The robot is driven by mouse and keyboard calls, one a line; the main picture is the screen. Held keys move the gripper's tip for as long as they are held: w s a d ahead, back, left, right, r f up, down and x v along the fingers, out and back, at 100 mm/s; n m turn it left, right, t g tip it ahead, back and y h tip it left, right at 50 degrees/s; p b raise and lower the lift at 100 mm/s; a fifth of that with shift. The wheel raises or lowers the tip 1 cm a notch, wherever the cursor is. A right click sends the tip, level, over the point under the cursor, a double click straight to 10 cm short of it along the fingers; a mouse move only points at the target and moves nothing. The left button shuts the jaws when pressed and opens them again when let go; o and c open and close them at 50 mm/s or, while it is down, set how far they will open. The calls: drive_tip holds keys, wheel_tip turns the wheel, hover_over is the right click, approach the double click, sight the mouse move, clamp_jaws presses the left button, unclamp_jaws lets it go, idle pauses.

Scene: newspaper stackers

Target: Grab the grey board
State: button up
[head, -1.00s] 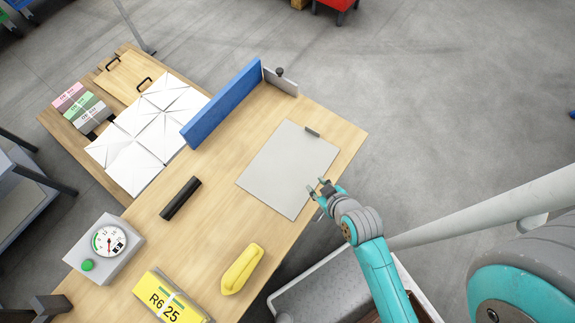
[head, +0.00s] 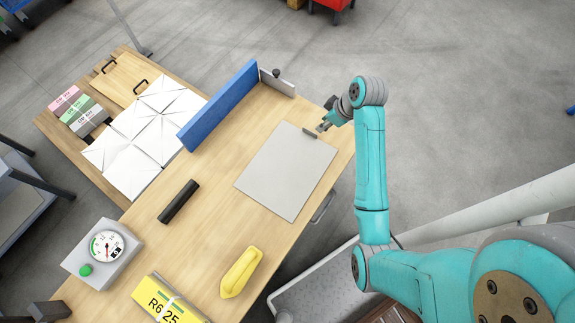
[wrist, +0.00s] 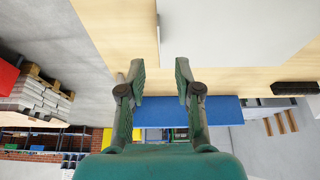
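The board (wrist: 230,28) fills the upper part of that view, ahead of the fingertips. I cannot tell whether a finger touches the board or the clip.
A blue upright panel (head: 219,105) stands on the table left of the board. A black bar (head: 178,202), a yellow handle-shaped object (head: 241,272) and a gauge box (head: 103,248) lie nearer. White folded sheets (head: 145,130) cover the left side. The table around the board is clear.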

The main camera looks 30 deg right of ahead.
sight(311, 132)
drive_tip(key=x, duration=1)
drive_tip(key=shift+w+r, duration=0.1)
drive_tip(key=shift+w, duration=0.1)
clamp_jaws()
